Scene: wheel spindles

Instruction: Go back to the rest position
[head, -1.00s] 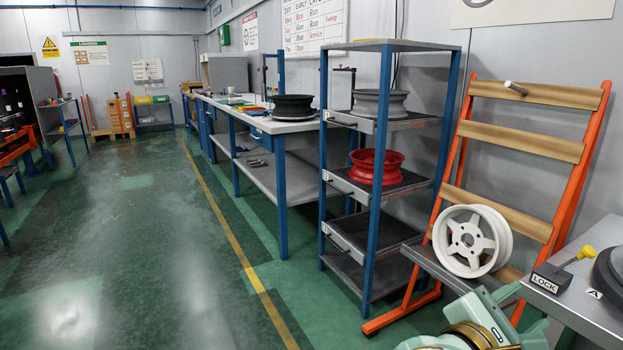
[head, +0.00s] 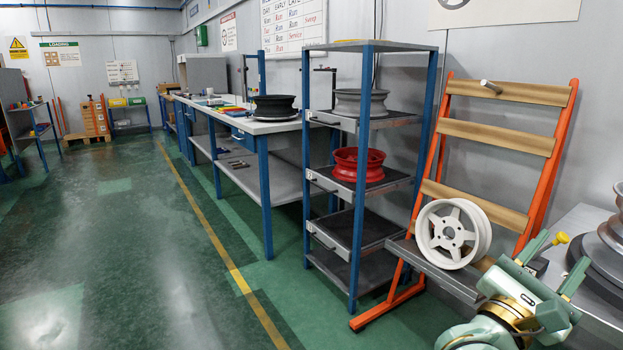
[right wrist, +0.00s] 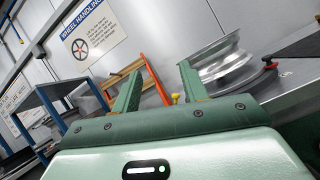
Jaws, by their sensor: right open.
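My right gripper (head: 551,262) shows at the lower right of the head view, in front of the grey bench. Its two green fingers are spread apart with nothing between them. In the right wrist view the same open fingers (right wrist: 160,85) point toward the orange rack and the wall. A silver wheel rim (right wrist: 222,62) lies on the bench beyond the right finger, apart from it. That silver rim is cut off at the right edge of the head view (head: 612,232). My left gripper is not in the head view.
A white spoked wheel (head: 453,234) leans on the orange rack (head: 548,170). The blue shelf unit (head: 362,220) holds a red rim (head: 358,165) and a grey rim (head: 361,103). A black rim (head: 274,107) sits on the long workbench. The green floor at left is clear.

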